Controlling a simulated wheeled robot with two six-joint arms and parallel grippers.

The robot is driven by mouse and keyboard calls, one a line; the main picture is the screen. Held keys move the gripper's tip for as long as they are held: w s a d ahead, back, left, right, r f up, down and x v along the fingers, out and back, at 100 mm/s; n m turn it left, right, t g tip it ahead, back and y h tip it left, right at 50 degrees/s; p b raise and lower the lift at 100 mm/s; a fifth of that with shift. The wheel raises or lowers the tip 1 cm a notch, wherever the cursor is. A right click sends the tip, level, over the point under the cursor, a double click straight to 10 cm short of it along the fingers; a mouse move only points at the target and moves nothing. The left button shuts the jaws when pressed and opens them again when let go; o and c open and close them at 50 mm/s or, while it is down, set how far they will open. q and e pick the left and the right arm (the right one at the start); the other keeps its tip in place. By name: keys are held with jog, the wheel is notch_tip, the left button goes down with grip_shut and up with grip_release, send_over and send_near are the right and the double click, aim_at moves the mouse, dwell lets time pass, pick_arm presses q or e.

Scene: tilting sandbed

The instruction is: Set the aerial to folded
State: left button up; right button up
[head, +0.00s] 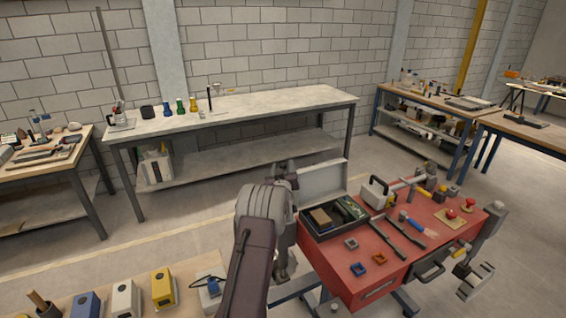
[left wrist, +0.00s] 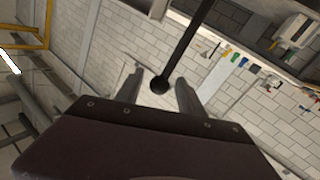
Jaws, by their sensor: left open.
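A thin dark rod with a round ball tip (left wrist: 160,85), which looks like the aerial, runs down from the top edge in the left wrist view. Its ball end lies between the two fingers of my left gripper (left wrist: 157,92), with gaps visible at both sides. The rod's other end is out of frame. In the head view my left gripper (head: 287,167) is raised by the left side of the red cart, in front of the long bench. It is open. I cannot make out the rod there. My right gripper is not in view.
The red cart (head: 340,268) carries an open case (head: 323,182), a mallet, screwdrivers and small parts. A grey fitting (head: 475,280) sticks out at its right. A pale bench (head: 265,103) with coloured flasks stands behind. Boxes (head: 163,288) sit on a front-left table.

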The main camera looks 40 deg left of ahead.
pick_arm(q)
jog(key=shift+w+a, duration=0.1)
jog(key=shift+w, duration=0.05)
grip_shut()
dwell(1.4)
